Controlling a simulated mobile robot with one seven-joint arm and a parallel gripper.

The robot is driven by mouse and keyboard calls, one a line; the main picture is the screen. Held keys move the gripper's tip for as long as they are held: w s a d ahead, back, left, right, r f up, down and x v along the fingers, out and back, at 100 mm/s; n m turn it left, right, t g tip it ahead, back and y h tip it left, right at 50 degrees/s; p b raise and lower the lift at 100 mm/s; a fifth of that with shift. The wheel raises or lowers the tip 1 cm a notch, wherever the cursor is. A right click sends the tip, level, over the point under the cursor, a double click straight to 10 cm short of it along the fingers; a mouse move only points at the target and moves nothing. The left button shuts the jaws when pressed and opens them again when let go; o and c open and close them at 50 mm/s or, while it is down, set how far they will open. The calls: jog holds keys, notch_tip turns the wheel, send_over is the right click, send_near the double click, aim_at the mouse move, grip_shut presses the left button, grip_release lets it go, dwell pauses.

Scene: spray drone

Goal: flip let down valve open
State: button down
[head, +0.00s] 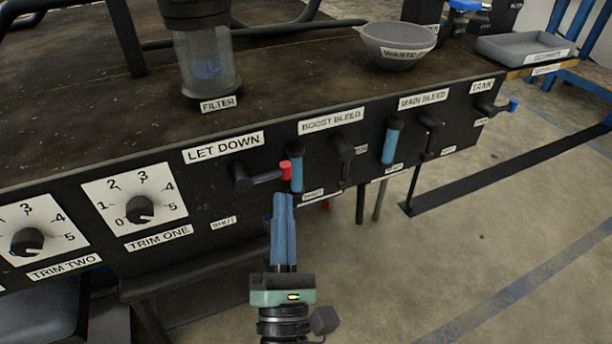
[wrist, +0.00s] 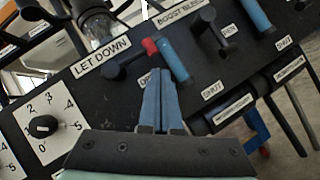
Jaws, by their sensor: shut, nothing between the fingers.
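The let down valve (head: 262,178) is a black lever with a red tip on the dark front panel, under the LET DOWN label (head: 223,147). Its lever points right, roughly level. It also shows in the wrist view (wrist: 128,60), with the red tip (wrist: 149,46) at its right end.
A blue cylinder (head: 296,170) stands upright close right of the red tip. The boost bleed lever (head: 345,160) hangs down further right, then another blue cylinder (head: 391,141). The trim one knob (head: 140,209) is at the left. Open floor lies in front of the panel at right.

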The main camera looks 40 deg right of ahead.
jog(key=s+a+f+p, duration=0.2)
jog(key=s+f, duration=0.5)
jog(key=s, duration=0.1)
jog(key=shift+s+a+f, duration=0.2)
jog(key=shift+a+f, duration=0.05)
jog(key=shift+a, duration=0.05)
